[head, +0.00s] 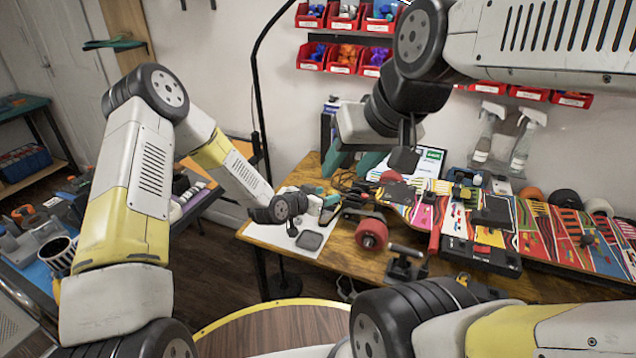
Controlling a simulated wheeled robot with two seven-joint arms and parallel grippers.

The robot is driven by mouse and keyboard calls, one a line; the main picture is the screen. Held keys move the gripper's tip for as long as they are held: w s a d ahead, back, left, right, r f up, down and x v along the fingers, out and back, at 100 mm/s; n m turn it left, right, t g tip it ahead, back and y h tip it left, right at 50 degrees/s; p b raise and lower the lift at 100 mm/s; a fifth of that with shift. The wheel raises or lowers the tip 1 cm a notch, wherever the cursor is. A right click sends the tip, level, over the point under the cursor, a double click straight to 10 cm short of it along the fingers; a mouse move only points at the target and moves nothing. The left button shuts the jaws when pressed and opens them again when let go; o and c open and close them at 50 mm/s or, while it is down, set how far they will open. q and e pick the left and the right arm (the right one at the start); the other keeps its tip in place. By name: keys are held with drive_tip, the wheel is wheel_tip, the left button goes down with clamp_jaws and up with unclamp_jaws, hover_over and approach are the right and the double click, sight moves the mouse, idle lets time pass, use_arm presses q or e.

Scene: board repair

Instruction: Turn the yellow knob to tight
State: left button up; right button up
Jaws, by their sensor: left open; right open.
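I cannot make out a yellow knob in the head view; it may be hidden or too small. A skateboard deck (560,235) with bright printed graphics lies across the right of the wooden workbench (345,258). A red wheel (371,234) is at its left end. My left gripper (328,203) is lower, over the bench's left part beside a white sheet, open. Neither gripper visibly holds anything.
Red bins (312,15) hang on the wall. Two spray bottles (523,140) hang on the wall behind the deck. A black clamp-like tool (405,265) is near the bench's front edge. A round wooden stool top (270,325) is in front. A cluttered table stands at left.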

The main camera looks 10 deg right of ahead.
use_arm(q)
drive_tip(key=v, duration=0.5)
drive_tip(key=shift+s+a+r, duration=0.2)
drive_tip(key=shift+s+a, duration=0.05)
drive_tip(key=shift+s, duration=0.05)
